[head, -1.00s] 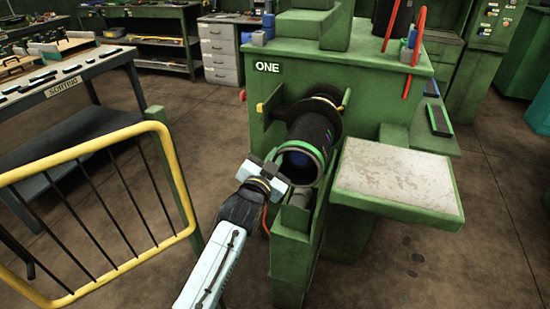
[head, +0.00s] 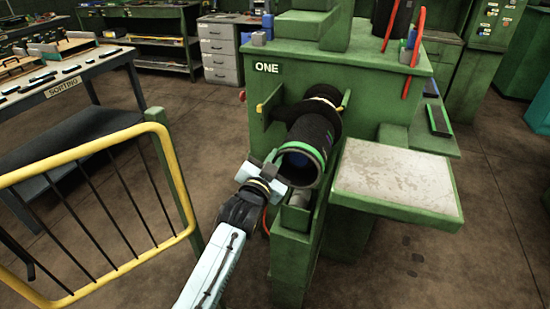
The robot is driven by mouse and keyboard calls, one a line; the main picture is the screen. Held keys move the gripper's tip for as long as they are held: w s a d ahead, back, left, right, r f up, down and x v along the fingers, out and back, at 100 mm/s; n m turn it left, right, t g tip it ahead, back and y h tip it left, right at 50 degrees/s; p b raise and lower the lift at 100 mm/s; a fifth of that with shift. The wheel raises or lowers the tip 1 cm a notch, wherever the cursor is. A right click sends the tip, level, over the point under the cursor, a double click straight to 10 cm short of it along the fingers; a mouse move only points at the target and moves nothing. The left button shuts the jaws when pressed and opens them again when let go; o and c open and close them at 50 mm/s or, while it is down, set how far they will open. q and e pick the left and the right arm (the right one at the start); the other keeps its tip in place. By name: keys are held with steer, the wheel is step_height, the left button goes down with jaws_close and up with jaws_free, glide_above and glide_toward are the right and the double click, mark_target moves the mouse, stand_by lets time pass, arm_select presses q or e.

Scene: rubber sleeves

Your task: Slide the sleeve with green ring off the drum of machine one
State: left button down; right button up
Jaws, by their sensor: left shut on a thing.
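The black sleeve with green ring (head: 311,137) sits around the drum of machine one (head: 385,68). Its green-ringed open end faces me, and a dark blue inside shows there. My left gripper (head: 277,168) is at the left edge of this near end, shut on the sleeve's rim. Its fingertips are partly hidden against the sleeve. A black round flange (head: 325,108) stands behind the sleeve at the machine's face. My right gripper is not in view.
A worn, pale-topped side table (head: 400,180) juts out right of the drum. A yellow-framed barrier (head: 95,150) stands at the left, with a workbench (head: 60,85) behind it. A green trough (head: 300,220) lies below the sleeve's end. Floor is open at the right.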

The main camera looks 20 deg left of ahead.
arm_select(q)
steer(key=shift+s+a+r+p, duration=0.1)
steer(key=shift+s+r+p, duration=0.1)
steer(key=shift+s+p, duration=0.85)
steer(key=shift+s+b, duration=0.25)
steer(key=shift+b, duration=0.05)
steer(key=c, duration=1.5)
jaws_free()
steer(key=shift+f, duration=0.1)
steer(key=shift+o, duration=0.5)
steer(key=shift+s+f, duration=0.1)
steer(key=shift+f, duration=0.15)
steer(key=shift+r, duration=0.15)
